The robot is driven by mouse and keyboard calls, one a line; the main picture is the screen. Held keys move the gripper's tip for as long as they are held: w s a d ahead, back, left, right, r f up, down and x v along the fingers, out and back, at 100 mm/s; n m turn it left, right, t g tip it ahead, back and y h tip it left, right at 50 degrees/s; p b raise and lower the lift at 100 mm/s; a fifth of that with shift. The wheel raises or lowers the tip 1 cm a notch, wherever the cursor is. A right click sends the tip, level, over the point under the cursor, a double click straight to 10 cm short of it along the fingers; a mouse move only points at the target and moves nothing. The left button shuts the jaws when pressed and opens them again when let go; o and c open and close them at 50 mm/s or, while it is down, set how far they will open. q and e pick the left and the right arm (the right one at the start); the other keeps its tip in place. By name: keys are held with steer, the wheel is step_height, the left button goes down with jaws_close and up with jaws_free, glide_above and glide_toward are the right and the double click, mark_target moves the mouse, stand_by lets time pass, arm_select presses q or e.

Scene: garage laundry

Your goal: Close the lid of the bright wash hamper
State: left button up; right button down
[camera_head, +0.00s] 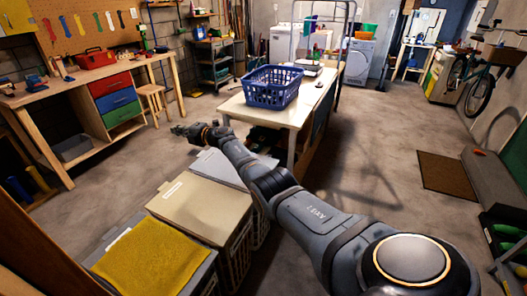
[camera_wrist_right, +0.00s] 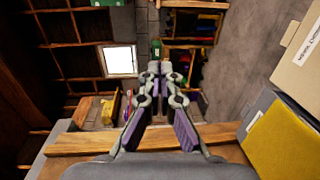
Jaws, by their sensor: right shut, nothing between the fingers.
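A row of laundry hampers stands at the lower left of the head view. The nearest has a grey lid with a yellow cloth (camera_head: 150,258) on it. Beside it is a hamper with a beige lid (camera_head: 200,208) and a white label, and beyond that one with a grey lid (camera_head: 218,168). These lids look flat and down. I cannot read the labels, so I cannot tell which is the bright wash hamper. My right gripper (camera_head: 181,130) is shut and empty, beyond the grey lid and apart from it. Its fingers also show in the wrist view (camera_wrist_right: 160,72). My left gripper is out of view.
A table (camera_head: 246,108) with a blue laundry basket (camera_head: 273,88) stands just right of my right gripper. A workbench (camera_head: 148,75) with coloured drawers is at the left. A brown mat (camera_head: 447,175) lies on the floor at right. Floor between bench and hampers is clear.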

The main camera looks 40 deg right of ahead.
steer(key=shift+w+a+f, duration=0.1)
steer(key=shift+w, duration=0.1)
stand_by(0.4)
step_height(320, 180, up, 14)
steer(key=p, duration=0.8)
